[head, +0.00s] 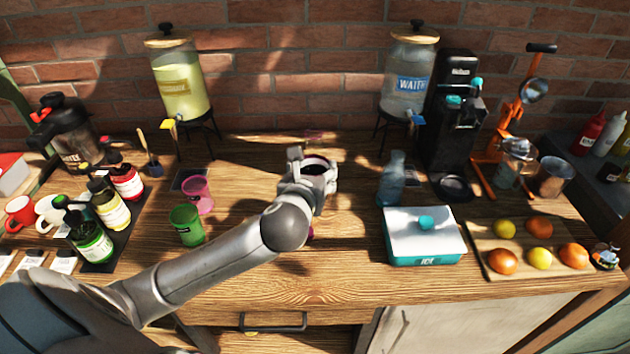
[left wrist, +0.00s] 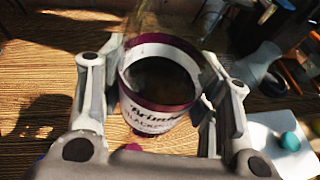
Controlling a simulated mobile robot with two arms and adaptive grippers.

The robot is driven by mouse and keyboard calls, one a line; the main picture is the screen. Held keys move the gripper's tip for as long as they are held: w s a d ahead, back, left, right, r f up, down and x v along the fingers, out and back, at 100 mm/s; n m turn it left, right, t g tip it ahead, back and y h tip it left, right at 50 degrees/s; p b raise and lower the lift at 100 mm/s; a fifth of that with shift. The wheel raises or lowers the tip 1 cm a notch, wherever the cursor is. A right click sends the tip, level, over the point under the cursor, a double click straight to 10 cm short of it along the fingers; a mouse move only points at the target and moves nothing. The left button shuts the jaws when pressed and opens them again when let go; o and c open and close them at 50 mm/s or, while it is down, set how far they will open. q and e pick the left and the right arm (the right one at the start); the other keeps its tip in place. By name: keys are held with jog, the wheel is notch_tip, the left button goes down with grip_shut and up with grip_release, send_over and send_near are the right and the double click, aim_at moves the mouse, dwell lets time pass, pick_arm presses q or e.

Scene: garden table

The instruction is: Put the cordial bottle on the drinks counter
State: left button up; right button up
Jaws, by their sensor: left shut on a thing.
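My left gripper (head: 310,178) reaches over the middle of the wooden drinks counter (head: 340,275). It is shut on the cordial bottle (left wrist: 158,122), which has a white blackcurrant label with purple bands and sits between the fingers in the left wrist view. In the head view my gripper and arm hide most of the bottle; its dark upper part (head: 319,168) shows. It looks roughly upright over the counter. I cannot tell whether its base touches the wood. My right gripper is not in view.
A green cup (head: 186,226) and a pink cup (head: 198,194) stand left of the gripper. A blue glass bottle (head: 392,180) and the ice box (head: 420,245) stand right. Several bottles fill a dark tray (head: 128,232) at left. Fruit lies on a board (head: 482,258). Bare wood lies in front.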

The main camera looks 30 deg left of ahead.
pick_arm(q)
jog(key=w+a+f, duration=0.1)
jog(key=w+f, duration=0.1)
jog(key=f, duration=0.1)
jog(key=w+a+f+p, duration=0.1)
jog(key=w+f, duration=0.2)
jog(key=w+a+f, duration=0.1)
jog(key=w+f, duration=0.1)
jog(key=f, duration=0.1)
jog(key=shift+w+a+f, duration=0.1)
jog(key=shift+w+f, duration=0.25)
jog(key=shift+f, duration=0.3)
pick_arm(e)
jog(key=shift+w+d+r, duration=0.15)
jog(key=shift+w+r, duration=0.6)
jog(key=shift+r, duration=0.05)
pick_arm(q)
jog(key=shift+f, duration=0.1)
jog(key=o, duration=1.5)
jog(key=shift+s+f, duration=0.1)
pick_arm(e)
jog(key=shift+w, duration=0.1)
